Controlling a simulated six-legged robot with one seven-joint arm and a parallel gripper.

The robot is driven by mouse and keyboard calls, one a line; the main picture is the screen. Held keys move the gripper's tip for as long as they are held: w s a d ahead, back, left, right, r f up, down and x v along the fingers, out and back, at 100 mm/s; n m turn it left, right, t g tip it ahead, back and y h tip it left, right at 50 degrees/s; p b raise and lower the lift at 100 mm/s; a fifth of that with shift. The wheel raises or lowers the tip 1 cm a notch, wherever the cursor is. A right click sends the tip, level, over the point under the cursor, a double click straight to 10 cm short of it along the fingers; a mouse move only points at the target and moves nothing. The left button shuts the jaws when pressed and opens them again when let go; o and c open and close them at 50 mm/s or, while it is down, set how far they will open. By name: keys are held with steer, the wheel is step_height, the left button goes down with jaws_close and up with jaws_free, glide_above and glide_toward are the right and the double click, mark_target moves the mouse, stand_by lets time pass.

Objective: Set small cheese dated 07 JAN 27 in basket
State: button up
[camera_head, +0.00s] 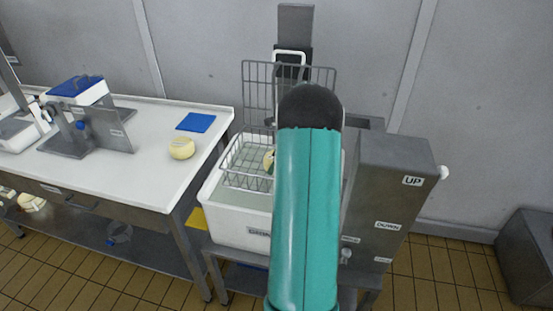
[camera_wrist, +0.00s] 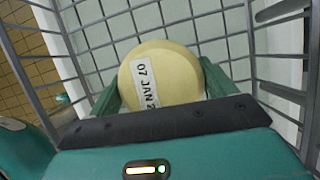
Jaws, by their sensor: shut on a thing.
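A small round pale yellow cheese (camera_wrist: 175,75) shows in the wrist view with a white label that reads "07 JAN 2", the rest cut off. My gripper (camera_wrist: 162,88) is shut on it, with a green finger on each side. The cheese is inside the wire basket (camera_wrist: 215,22), over its mesh floor; I cannot tell whether it touches the floor. In the head view the basket (camera_head: 238,163) sits in a white tub (camera_head: 228,228) of liquid. My arm hides most of the basket and nearly all of the cheese there.
Another pale cheese (camera_head: 181,149) stands on the white table (camera_head: 140,170) at left, near a blue mat (camera_head: 196,122). A slicer-like device (camera_head: 85,120) is further left. A grey box with UP and DOWN labels (camera_head: 395,190) stands right of the tub. Basket bars surround my gripper closely.

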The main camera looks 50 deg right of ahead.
steer(key=o, duration=1.1)
steer(key=shift+f, duration=0.1)
steer(key=shift+o, duration=0.2)
steer(key=shift+r, duration=3.55)
